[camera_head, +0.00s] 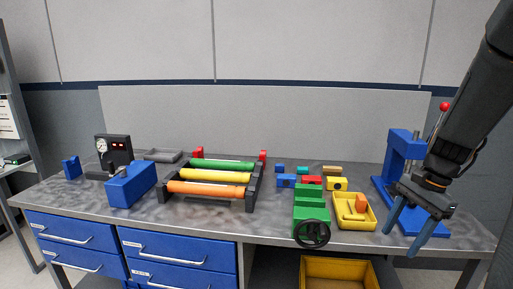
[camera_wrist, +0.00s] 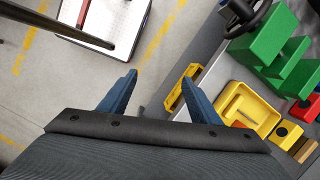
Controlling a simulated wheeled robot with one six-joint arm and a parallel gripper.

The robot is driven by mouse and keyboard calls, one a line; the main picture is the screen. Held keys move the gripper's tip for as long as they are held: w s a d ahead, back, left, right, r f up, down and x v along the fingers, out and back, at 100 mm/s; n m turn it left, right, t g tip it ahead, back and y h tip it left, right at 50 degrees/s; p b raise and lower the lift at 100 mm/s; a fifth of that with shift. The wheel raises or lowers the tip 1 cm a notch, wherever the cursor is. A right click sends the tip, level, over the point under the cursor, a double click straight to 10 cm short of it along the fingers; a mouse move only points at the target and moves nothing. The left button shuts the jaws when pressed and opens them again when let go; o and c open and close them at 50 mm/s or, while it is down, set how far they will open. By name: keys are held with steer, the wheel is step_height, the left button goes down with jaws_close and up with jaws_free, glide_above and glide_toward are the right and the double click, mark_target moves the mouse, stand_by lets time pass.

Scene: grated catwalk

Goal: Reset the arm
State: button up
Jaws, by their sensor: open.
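My gripper (camera_head: 405,228) is open and empty. In the head view it hangs at the right front of the workbench, in front of the blue press (camera_head: 396,170) with the red knob. Its two blue fingers point down, apart from each other. In the wrist view the gripper (camera_wrist: 165,95) shows both blue fingers spread, with the floor and the bench's front edge beyond them. Nothing is between the fingers.
A yellow tray (camera_head: 341,221) holding an orange block stands left of my gripper. Green stepped blocks (camera_head: 311,200) with a black handwheel (camera_head: 311,234) stand beside it. A roller rack (camera_head: 255,188) is mid-bench; a yellow bin (camera_head: 335,271) is below.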

steer(key=s+a+f+n+h, duration=0.1)
steer(key=s+a+n, duration=0.1)
steer(key=a+n, duration=0.3)
steer(key=s+a+f+n+h, duration=0.1)
steer(key=s+a+n, duration=0.2)
steer(key=a+n, duration=0.2)
steer(key=s+a+f+n+t, duration=0.1)
steer(key=s+a+n, duration=0.2)
steer(key=a, duration=0.7)
steer(key=shift+a+n+h, duration=0.2)
steer(key=shift+n+h, duration=0.2)
steer(key=shift+n, duration=0.6)
